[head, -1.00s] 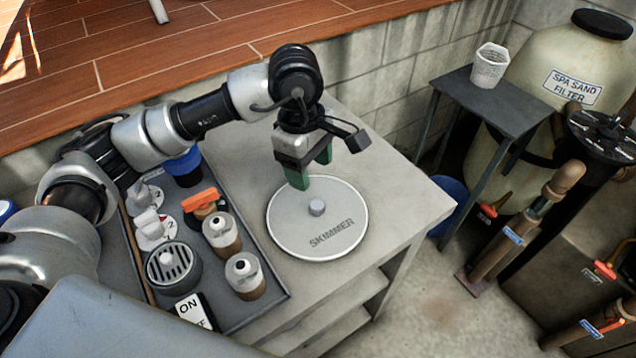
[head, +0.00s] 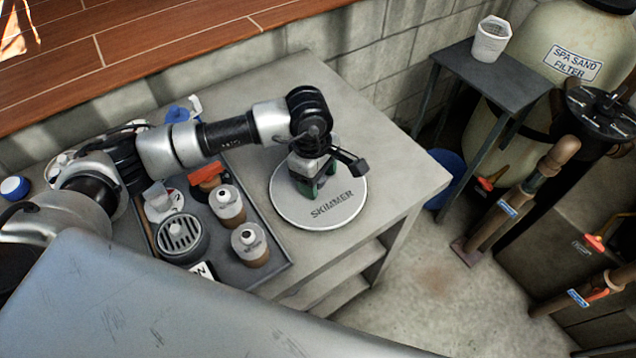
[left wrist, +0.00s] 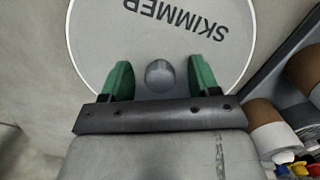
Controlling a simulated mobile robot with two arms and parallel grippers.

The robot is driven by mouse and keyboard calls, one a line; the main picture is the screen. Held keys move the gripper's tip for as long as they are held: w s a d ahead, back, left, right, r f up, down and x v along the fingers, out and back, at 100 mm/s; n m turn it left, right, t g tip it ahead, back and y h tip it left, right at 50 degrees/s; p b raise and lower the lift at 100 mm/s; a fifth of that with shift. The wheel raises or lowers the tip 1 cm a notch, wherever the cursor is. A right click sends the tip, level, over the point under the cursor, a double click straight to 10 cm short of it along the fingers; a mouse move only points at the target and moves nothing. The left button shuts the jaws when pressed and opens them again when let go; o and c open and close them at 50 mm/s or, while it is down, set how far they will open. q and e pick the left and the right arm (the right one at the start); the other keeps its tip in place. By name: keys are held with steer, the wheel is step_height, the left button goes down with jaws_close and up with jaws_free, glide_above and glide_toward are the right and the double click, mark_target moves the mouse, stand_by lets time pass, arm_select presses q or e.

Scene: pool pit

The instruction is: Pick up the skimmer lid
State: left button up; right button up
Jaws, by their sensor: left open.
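The skimmer lid (head: 338,208) is a round, light grey disc marked SKIMMER, lying flat on the concrete bench. In the left wrist view the lid (left wrist: 150,45) shows a round knob (left wrist: 160,73) at its middle. My left gripper (head: 316,193) is over the lid from above. Its green fingers (left wrist: 160,80) are open, one on each side of the knob with gaps between. They do not touch the knob in the wrist view. In the head view the gripper hides the knob. My right gripper is not in view.
Left of the lid, a grey tray (head: 262,282) holds several bottles, a round slotted item (head: 181,238) and an orange-handled valve (head: 207,175). A small dark table (head: 490,75) with a white cup (head: 491,40) stands at the back right. The bench is clear behind and right of the lid.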

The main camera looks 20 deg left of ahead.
mark_target(324, 181)
arm_select(q)
steer(key=shift+c, duration=0.7)
jaws_close()
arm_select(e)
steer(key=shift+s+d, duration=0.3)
arm_select(q)
steer(key=shift+r, duration=0.2)
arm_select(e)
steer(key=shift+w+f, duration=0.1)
arm_select(q)
steer(key=shift+r, duration=0.25)
steer(key=r+b, duration=0.1)
steer(key=r, duration=0.2)
steer(key=shift+s+d+r+b, duration=0.2)
steer(key=shift+d+r+b, duration=0.15)
steer(key=shift+d+b, duration=0.05)
steer(key=s+d+r+b, duration=0.2)
steer(key=s+d+r, duration=0.4)
steer(key=d, duration=0.2)
steer(key=shift+s+d+r, duration=0.25)
steer(key=shift+s+r, duration=0.05)
steer(key=shift+s, duration=0.1)
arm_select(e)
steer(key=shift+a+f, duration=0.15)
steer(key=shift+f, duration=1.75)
arm_select(q)
steer(key=shift+f, duration=0.15)
